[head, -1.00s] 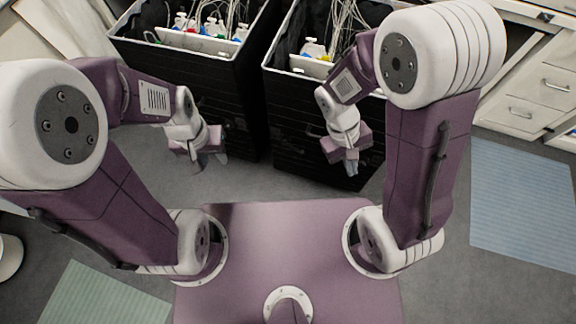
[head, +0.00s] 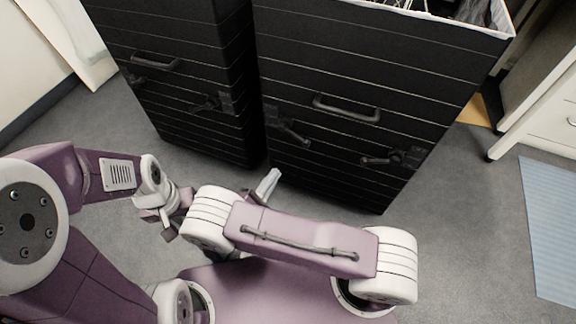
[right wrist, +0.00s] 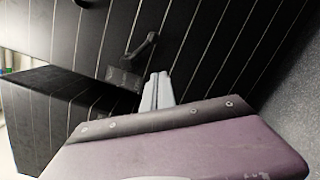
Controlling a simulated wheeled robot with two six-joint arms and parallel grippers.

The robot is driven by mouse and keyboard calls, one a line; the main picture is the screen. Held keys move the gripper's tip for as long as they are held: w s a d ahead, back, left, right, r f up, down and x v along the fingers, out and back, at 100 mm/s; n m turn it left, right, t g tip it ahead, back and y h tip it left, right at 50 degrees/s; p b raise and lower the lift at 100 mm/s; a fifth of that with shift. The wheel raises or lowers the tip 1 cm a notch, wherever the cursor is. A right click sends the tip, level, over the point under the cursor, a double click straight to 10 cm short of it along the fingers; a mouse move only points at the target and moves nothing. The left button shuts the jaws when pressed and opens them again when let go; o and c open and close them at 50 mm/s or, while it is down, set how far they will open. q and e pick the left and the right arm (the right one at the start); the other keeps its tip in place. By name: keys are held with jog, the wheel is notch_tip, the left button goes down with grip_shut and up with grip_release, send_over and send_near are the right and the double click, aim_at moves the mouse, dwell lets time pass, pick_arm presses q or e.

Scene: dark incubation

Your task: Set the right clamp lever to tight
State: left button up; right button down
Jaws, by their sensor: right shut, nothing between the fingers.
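The right black case carries two dark clamp levers on its front. The right clamp lever (head: 392,158) sits near the case's right edge, its arm pointing left, nearly level. The other lever (head: 290,129) sits near the left edge, its arm slanting down to the right. My right gripper (head: 271,179) is shut and empty, in front of the case's lower left part and apart from the right clamp lever. In the right wrist view its fingers (right wrist: 157,90) are together, near a lever (right wrist: 143,50) that looks like the left one. My left gripper (head: 172,218) is partly hidden; its jaws are unclear.
The right case (head: 440,60) has a bar handle (head: 347,109) between and above its levers. A second black case (head: 185,40) with its own lever (head: 212,103) stands at left. White drawers (head: 545,125) stand at right. Grey floor (head: 440,240) at right is clear.

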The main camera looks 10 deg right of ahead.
aim_at(295, 136)
pick_arm(q)
jog(key=shift+f, duration=0.35)
pick_arm(e)
jog(key=shift+a+f+t, duration=0.4)
jog(key=shift+a, duration=0.2)
